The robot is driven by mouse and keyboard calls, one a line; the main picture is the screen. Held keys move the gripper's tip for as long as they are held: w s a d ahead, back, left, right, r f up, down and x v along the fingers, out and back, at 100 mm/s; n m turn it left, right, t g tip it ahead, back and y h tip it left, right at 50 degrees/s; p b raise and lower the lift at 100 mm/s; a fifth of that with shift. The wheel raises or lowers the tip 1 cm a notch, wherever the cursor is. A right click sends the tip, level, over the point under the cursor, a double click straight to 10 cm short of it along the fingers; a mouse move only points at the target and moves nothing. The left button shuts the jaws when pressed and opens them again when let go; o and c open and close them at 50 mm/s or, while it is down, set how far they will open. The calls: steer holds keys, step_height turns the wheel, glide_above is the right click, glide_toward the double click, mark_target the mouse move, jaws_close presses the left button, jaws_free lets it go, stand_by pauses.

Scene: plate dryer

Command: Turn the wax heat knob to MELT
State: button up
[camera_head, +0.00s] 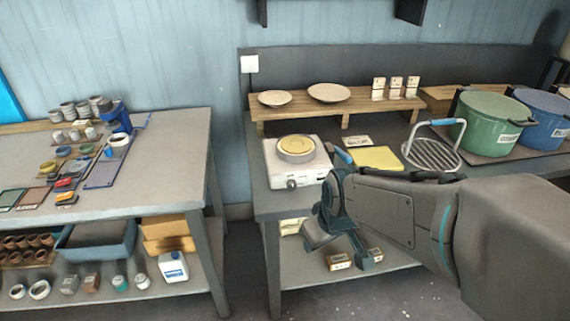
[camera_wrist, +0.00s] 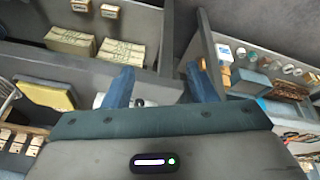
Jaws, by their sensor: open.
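The wax heater (camera_head: 270,172) is a white square unit at the front left of the right-hand bench, with a round pan of yellow wax (camera_head: 296,145) on top. Its small dark knob (camera_head: 291,184) is on the front face; its setting is too small to read. My gripper (camera_head: 338,240) is in front of the bench, to the right of the knob and lower, apart from it. In the wrist view my gripper (camera_wrist: 161,85) is open, its two blue fingers apart with nothing held. A white part with a dark round piece shows behind the fingers, mostly hidden.
A yellow tray (camera_head: 375,158), a wire rack (camera_head: 432,155) and a green pot (camera_head: 490,125) stand right of the heater. A raised wooden shelf (camera_head: 358,104) with plates is behind it. The left table (camera_head: 150,175) stands across a floor gap.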

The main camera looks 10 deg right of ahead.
steer(key=w+d+f+n+t, duration=0.1)
steer(key=w+f+n+t, duration=0.1)
steer(key=w+f+n, duration=0.45)
steer(key=n+t+p, duration=0.3)
steer(key=n+t, duration=0.5)
steer(key=n, duration=1.8)
glide_toward(293, 186)
steer(key=shift+m, duration=0.25)
steer(key=p+x, duration=0.2)
steer(key=x, duration=0.7)
steer(key=shift+w, duration=0.25)
steer(key=c, duration=0.9)
